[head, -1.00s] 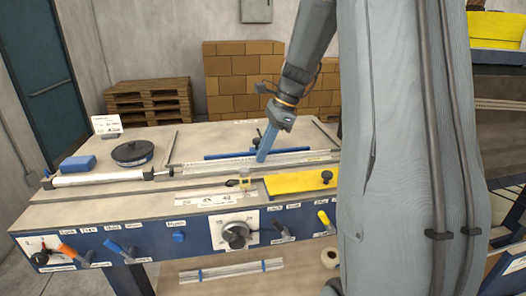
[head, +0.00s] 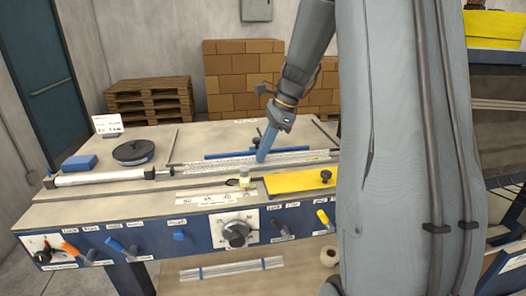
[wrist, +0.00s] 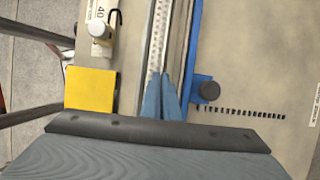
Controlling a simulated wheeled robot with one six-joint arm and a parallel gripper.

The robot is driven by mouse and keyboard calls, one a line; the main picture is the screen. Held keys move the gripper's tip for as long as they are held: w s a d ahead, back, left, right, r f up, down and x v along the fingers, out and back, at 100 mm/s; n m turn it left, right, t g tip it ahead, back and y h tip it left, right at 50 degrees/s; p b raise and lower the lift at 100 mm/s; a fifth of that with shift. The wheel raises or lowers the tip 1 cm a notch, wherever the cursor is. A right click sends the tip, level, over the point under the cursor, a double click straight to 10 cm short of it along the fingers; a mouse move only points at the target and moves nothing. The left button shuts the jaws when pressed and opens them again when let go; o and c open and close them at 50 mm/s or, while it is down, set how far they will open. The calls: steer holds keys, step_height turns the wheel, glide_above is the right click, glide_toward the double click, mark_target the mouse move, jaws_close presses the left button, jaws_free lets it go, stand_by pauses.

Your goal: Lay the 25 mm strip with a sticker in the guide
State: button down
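My gripper (head: 262,158) points down at the long guide on the bench, its blue fingers at the guide's level. In the wrist view the two fingertips (wrist: 160,88) are close together over a pale, dotted strip (wrist: 158,40). The strip lies lengthwise along the guide, beside a blue rail (wrist: 191,40). In the head view the blue rail (head: 228,154) runs behind the strip line (head: 205,165). I cannot tell whether the fingers grip the strip or only touch it. The sticker cannot be made out, and the strip's near part is hidden by the fingers.
A yellow plate (head: 298,183) with a black knob lies in front of the guide. A cylinder (head: 100,178), a black round reel (head: 133,152) and a blue block (head: 79,163) are at the left. Levers and a dial (head: 236,232) line the front panel. The back bench top is mostly clear.

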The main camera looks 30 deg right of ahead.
steer(key=shift+s+f, duration=0.3)
steer(key=shift+f, duration=0.35)
steer(key=c, duration=2)
jaws_free()
steer(key=shift+s+a+r, duration=0.1)
steer(key=shift+s, duration=0.05)
steer(key=shift+w+r+p, duration=0.25)
steer(key=shift+r+p, duration=0.15)
steer(key=shift+r, duration=0.15)
steer(key=shift+w+r+p, duration=0.2)
steer(key=shift+r+p, duration=0.2)
steer(key=shift+r, duration=2.25)
